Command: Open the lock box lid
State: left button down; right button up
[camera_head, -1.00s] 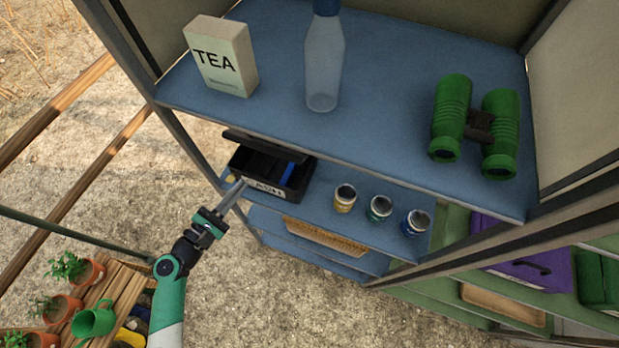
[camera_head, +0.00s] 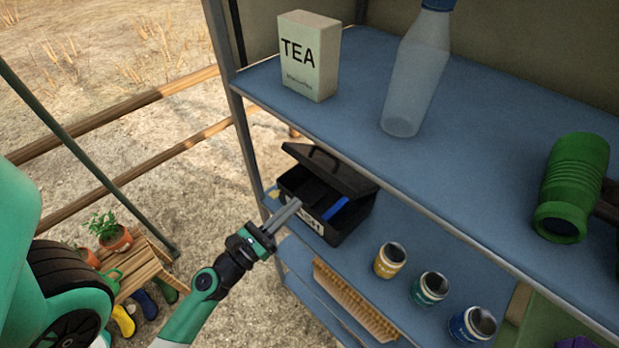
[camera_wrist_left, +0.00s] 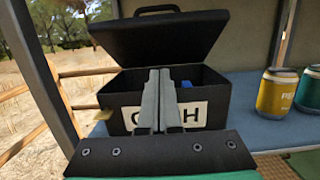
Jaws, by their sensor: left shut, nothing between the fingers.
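The black lock box (camera_head: 346,225) stands on the second blue shelf, below the tea box. Its lid (camera_head: 330,172) is raised and tilted up at the back, so the inside shows, with a blue item (camera_head: 336,209) in it. In the left wrist view the lid (camera_wrist_left: 160,38) stands up with a handle on it, above the box (camera_wrist_left: 215,92) with its white label. My left gripper (camera_head: 296,205) is in front of the box, its fingers closed together and empty. The fingers (camera_wrist_left: 158,75) partly cover the label. My right gripper is not in view.
Several jars stand right of the box, among them a yellow one (camera_head: 390,260). A shelf post (camera_head: 243,130) stands to the left.

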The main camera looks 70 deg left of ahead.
pick_arm(q)
jog(key=w+a+r+p, duration=0.2)
jog(key=w+r+p, duration=0.2)
jog(key=w, duration=0.1)
jog(key=shift+w+a, duration=0.25)
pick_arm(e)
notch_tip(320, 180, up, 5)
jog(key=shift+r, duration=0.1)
pick_arm(q)
jog(key=shift+f, duration=0.1)
